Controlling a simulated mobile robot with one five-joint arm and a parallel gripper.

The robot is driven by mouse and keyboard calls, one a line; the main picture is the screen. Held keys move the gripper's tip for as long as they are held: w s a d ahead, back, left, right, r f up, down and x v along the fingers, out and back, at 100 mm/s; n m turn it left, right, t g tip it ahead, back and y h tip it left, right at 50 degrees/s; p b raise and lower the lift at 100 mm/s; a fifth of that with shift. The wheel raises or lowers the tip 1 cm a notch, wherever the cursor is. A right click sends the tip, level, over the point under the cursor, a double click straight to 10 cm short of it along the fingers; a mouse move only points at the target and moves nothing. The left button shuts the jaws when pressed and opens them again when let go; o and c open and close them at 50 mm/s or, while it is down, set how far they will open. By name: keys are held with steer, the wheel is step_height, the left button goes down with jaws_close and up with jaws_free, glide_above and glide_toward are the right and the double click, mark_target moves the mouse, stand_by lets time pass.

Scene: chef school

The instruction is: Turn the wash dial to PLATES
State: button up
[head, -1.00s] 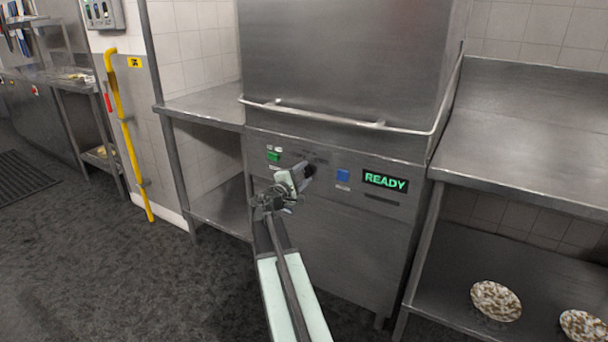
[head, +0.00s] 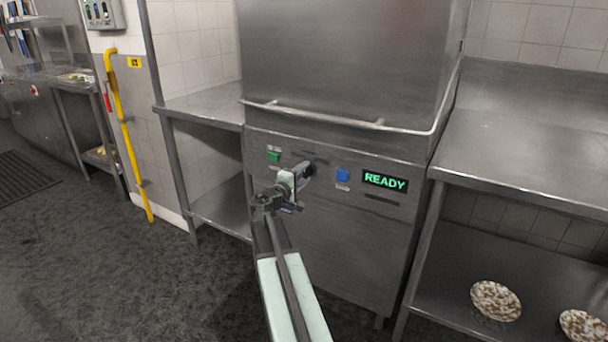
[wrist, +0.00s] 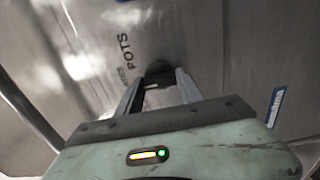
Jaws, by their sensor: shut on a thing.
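The wash dial (wrist: 158,72) is a dark knob on the steel front panel, between my fingertips in the wrist view. My gripper (wrist: 158,88) is shut on it. The word POTS shows on the panel just above and left of the dial in that view, with another label partly readable beside it. No PLATES label can be made out. In the head view my gripper (head: 300,174) reaches the panel between a green button and a blue button. It hides most of the dial there, and the pointer's setting cannot be read.
The dishwasher panel has a green button (head: 273,156), a blue button (head: 343,174) and a lit READY display (head: 385,181). A hood handle bar (head: 330,117) runs above. Steel tables flank the machine, and dirty plates (head: 495,300) lie on the lower right shelf.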

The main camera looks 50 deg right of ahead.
steer(key=o, duration=1.4)
steer(key=shift+a, duration=0.1)
steer(key=v, duration=0.7)
steer(key=shift+s+a, duration=0.15)
steer(key=shift+a, duration=0.2)
